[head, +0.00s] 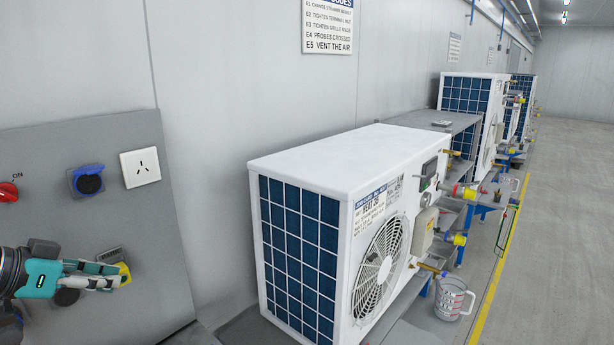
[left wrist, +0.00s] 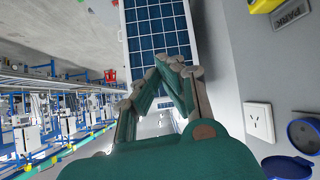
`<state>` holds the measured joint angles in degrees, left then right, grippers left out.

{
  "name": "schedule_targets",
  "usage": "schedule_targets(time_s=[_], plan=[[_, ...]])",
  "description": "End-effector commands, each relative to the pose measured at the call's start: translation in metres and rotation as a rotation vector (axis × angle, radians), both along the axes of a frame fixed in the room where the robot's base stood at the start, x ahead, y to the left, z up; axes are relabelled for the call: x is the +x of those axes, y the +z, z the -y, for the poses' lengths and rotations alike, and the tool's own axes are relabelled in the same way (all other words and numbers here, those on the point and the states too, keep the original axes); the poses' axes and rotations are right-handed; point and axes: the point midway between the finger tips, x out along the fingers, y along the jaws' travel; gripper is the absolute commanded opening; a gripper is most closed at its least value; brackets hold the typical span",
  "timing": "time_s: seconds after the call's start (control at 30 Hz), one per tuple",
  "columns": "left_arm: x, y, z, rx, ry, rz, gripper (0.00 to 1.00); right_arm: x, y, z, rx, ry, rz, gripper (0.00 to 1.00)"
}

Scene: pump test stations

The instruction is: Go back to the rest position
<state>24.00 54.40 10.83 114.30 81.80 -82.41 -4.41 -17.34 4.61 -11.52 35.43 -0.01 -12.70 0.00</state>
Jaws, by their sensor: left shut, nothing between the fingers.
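My left gripper (head: 118,276) is in the head view at the lower left, in front of the grey panel (head: 60,150). Its teal and grey fingers are shut and empty, pointing right. In the left wrist view the fingertips (left wrist: 176,64) come together in front of the blue grille of the white pump unit. A yellow part (head: 125,272) shows just behind the fingertips beside a small dark label plate (head: 108,255). In the wrist view this plate (left wrist: 291,14) reads PARK. I cannot tell from the head view whether the fingers touch the yellow part. My right gripper is not in view.
The panel carries a red knob (head: 8,192), a blue round socket (head: 88,182) and a white outlet (head: 140,167). The white pump unit (head: 340,160) stands right of it, with a clear jug (head: 453,298) beside it. Open floor (head: 565,220) lies at the right.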

Motion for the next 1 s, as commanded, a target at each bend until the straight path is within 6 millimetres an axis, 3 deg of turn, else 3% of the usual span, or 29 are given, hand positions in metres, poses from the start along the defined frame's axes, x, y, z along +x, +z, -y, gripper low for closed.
schedule_targets(time_s=[0.03,0.2,0.3,0.4,0.5,0.67,1.0], plan=[[-0.003,-0.044,0.013,0.021,0.002,-0.057,0.0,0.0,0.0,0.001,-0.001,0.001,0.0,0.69],[-0.033,-0.166,0.05,0.118,0.043,-0.203,0.0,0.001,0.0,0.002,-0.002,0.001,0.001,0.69],[-0.066,-0.227,0.073,0.17,0.074,-0.279,0.0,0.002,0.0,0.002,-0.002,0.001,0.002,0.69],[-0.102,-0.269,0.091,0.213,0.112,-0.337,0.0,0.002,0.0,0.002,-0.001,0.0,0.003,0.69],[-0.133,-0.295,0.105,0.244,0.149,-0.382,0.0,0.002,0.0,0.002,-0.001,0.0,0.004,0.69],[-0.178,-0.319,0.119,0.283,0.212,-0.444,0.0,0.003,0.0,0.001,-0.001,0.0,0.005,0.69],[-0.258,-0.335,0.133,0.348,0.359,-0.557,0.0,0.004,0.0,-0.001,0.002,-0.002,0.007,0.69]])
